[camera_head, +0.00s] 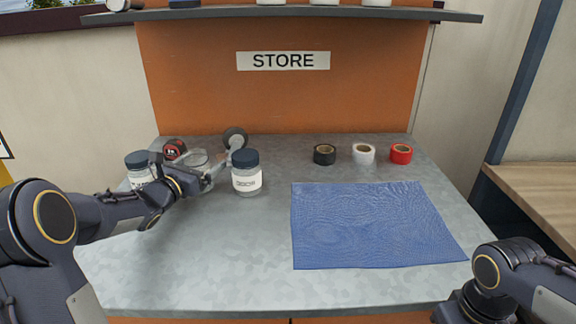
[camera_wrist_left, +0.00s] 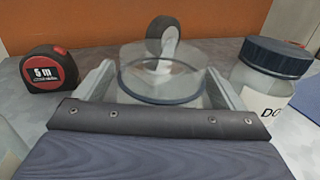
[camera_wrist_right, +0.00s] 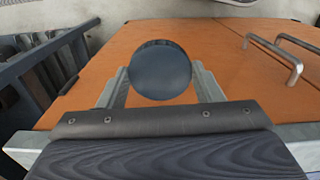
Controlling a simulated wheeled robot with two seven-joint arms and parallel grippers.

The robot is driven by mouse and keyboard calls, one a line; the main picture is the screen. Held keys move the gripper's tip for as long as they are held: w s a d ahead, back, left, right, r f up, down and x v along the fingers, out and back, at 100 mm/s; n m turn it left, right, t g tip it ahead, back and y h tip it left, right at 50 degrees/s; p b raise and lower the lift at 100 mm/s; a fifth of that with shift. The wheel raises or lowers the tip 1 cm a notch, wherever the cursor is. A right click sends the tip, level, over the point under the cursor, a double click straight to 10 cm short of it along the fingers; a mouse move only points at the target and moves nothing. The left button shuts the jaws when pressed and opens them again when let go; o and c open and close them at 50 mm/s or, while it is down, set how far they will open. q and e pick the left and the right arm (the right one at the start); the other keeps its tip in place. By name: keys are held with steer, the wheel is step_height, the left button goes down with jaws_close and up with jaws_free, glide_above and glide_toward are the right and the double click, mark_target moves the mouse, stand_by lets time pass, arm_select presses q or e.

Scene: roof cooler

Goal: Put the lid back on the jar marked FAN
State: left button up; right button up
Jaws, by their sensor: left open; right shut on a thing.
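An open clear glass jar (camera_head: 197,157) stands at the back left of the counter, without a lid; no label on it shows. It also shows in the left wrist view (camera_wrist_left: 160,90). My left gripper (camera_wrist_left: 163,85) is open, with its fingers on either side of this jar; I cannot tell whether they touch it. My right gripper (camera_wrist_right: 160,82) is shut on a round dark blue lid (camera_wrist_right: 160,72), held in front of the orange cabinet. In the head view only my right arm shows, at the lower right. No FAN marking is readable.
Blue-lidded jars stand left (camera_head: 138,165) and right (camera_head: 246,172) of the open jar; the right one's label starts "DO". A tape measure (camera_wrist_left: 48,70) and caster wheel (camera_head: 235,138) are behind. Several tape rolls (camera_head: 363,153) sit beyond a blue mat (camera_head: 370,225). The counter's front is clear.

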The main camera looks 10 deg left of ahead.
mark_target(201, 150)
arm_select(q)
steer(key=shift+c, duration=0.4)
steer(key=c, duration=1)
steer(key=shift+r, duration=0.15)
steer(key=shift+r, duration=0.25)
step_height(201, 150, up, 3)
steer(key=shift+f+p, duration=0.15)
steer(key=shift+p, duration=0.15)
steer(key=s+r, duration=0.1)
steer(key=r, duration=0.1)
steer(key=s+d+r, duration=0.1)
steer(key=s+r, duration=0.2)
steer(key=r, duration=0.1)
steer(key=shift+s+d, duration=0.3)
steer(key=shift+s, duration=0.05)
steer(key=s+d+r, duration=0.3)
steer(key=s, duration=0.5)
steer(key=shift+s+r, duration=0.3)
